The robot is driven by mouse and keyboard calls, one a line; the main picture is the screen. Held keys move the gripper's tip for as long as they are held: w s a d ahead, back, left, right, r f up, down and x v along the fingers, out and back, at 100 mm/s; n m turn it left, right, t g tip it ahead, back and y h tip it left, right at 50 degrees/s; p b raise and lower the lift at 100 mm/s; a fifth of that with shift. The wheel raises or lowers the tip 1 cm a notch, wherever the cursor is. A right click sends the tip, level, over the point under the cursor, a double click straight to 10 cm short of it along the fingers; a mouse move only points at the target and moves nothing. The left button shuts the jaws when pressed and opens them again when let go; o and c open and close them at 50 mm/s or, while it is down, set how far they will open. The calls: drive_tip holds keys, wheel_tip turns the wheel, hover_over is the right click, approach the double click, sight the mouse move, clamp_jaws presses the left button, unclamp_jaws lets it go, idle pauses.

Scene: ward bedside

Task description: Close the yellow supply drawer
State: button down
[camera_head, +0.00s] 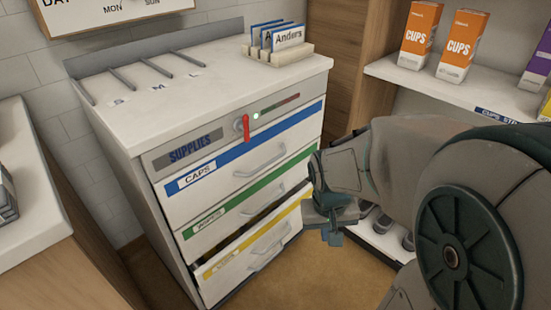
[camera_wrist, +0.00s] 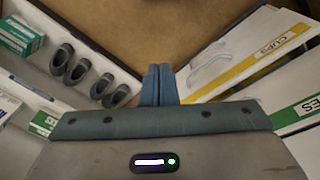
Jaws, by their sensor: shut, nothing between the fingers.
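The yellow-striped drawer (camera_head: 252,252) is the lowest of three in the supply cabinet and stands partly open, with a dark gap above its front. Its label reads CUPS in the wrist view (camera_wrist: 270,50), where its pale handle (camera_wrist: 208,72) also shows. My gripper (camera_head: 332,236) is shut and empty, to the right of the drawer front and apart from it in the head view. In the wrist view the two blue fingers (camera_wrist: 158,84) are together, pointing toward the floor, left of the drawer front.
The green drawer (camera_head: 250,205) and blue CAPS drawer (camera_head: 245,160) are above. A red lever (camera_head: 246,128) is on the SUPPLIES panel. Shelves at right hold orange CUPS boxes (camera_head: 461,46); shoes (camera_wrist: 75,70) sit low. Brown floor (camera_head: 345,275) lies between cabinet and shelves.

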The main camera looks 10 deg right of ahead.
drive_tip(key=w+d+f+m+t+y+p, duration=0.1)
drive_tip(key=w+d+f+m+y, duration=0.1)
drive_tip(key=w+f, duration=0.35)
drive_tip(key=w+d+f+m+y, duration=0.1)
drive_tip(key=w+d+f+m, duration=0.15)
drive_tip(key=f, duration=0.65)
drive_tip(key=w+d+m+t+y, duration=0.2)
drive_tip(key=w+m+t+y, duration=0.3)
drive_tip(key=w, duration=0.3)
drive_tip(key=shift+t+h, duration=0.4)
drive_tip(key=shift+h, duration=0.2)
drive_tip(key=shift+w+a+f+b, duration=0.9)
drive_tip(key=shift+w+a+f, duration=0.15)
drive_tip(key=shift+w, duration=0.5)
drive_tip(key=shift+w+a+f+b, duration=0.95)
drive_tip(key=shift+w+a, duration=0.15)
drive_tip(key=shift+w, duration=0.4)
drive_tip(key=shift+w+a+f+b, duration=0.85)
drive_tip(key=shift+w+a+f, duration=0.2)
drive_tip(key=shift+w, duration=0.5)
